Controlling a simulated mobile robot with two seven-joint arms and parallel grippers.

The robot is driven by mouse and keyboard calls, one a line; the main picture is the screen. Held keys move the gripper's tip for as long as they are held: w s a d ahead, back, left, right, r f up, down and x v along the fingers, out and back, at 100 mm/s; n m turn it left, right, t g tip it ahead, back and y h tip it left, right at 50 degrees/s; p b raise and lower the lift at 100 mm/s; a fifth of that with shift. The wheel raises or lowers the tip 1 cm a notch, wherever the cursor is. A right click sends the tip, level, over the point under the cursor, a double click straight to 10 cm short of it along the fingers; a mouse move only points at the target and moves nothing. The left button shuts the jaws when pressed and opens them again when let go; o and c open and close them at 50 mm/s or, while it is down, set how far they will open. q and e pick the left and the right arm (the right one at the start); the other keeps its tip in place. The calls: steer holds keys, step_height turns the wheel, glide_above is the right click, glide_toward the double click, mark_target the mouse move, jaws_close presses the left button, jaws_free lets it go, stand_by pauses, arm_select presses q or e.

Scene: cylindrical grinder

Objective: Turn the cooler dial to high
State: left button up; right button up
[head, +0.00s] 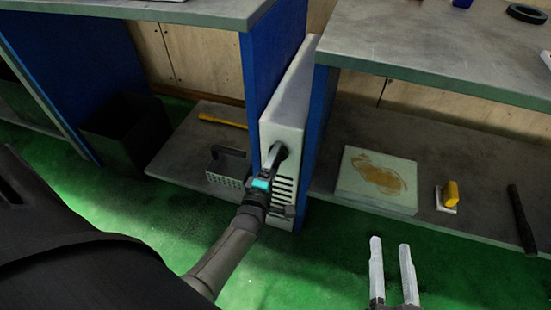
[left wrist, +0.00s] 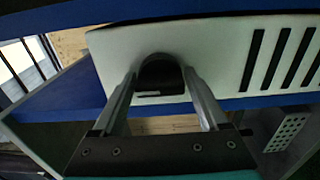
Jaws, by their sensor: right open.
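The cooler (head: 287,118) is a tall, narrow white box with dark vent slots, set between two blue bench panels. Its white front fills the top of the left wrist view (left wrist: 215,55). The cooler dial (left wrist: 160,72) is a round black knob on that front, and its dark edge shows in the head view (head: 281,150). My left gripper (left wrist: 160,82) has one finger on each side of the dial and is shut on it. The dial's setting cannot be read. My right gripper (head: 391,245) is open and empty above the green floor at the lower right.
A black bin (head: 125,135) and a dark perforated holder (head: 228,166) are left of the cooler. On the right lower shelf are a stained pale box (head: 375,180), a yellow-handled brush (head: 449,196) and a black bar (head: 522,220). Grey bench tops (head: 440,45) overhang. Green floor is open in front.

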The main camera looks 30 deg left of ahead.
arm_select(q)
steer(key=c, duration=1)
